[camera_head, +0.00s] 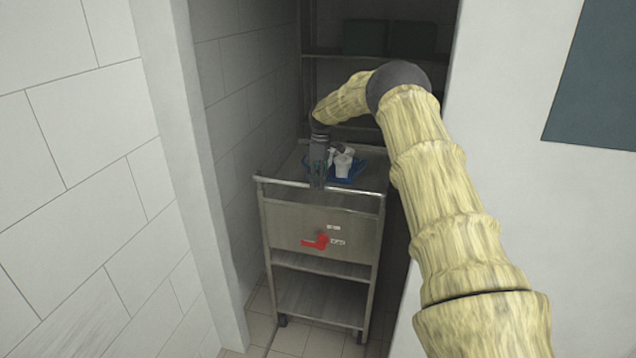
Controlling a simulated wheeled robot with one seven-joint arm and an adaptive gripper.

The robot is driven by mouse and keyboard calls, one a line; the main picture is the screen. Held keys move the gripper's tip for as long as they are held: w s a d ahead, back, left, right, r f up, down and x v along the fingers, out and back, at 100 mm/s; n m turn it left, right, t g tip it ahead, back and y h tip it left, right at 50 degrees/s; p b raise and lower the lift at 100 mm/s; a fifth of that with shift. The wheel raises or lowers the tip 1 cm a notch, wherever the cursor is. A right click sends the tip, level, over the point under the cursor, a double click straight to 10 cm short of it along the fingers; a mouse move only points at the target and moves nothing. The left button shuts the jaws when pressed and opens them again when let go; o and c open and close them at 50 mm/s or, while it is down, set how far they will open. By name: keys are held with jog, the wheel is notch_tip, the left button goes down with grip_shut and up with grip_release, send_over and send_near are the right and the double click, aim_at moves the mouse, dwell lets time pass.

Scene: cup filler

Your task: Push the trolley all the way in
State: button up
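The metal trolley (294,226) stands in a narrow recess, with its push handle (345,193) towards me. It has a front panel with a red part and small white labels, a lower shelf, and wheels on the tiled floor. A blue tray (355,176) with white cups (343,164) sits on its top.
A tiled wall (90,140) and a pale post (180,130) bound the left side. A white wall (520,200) bounds the right, close to my arm. Behind the trolley is a dark shelf rack (310,56) with green boxes (412,38). Bare floor (290,337) shows in front.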

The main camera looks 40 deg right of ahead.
jog(key=shift+o, duration=1.2)
jog(key=shift+w, duration=0.2)
jog(key=shift+d+f, duration=0.1)
jog(key=shift+f, duration=0.1)
jog(key=shift+s+d+r, duration=0.1)
jog(key=shift+s+r, duration=0.1)
jog(key=shift+s, duration=0.05)
notch_tip(320, 180, up, 11)
jog(key=w+d, duration=0.1)
jog(key=shift+w+d+r, duration=0.2)
jog(key=shift+w+d, duration=0.2)
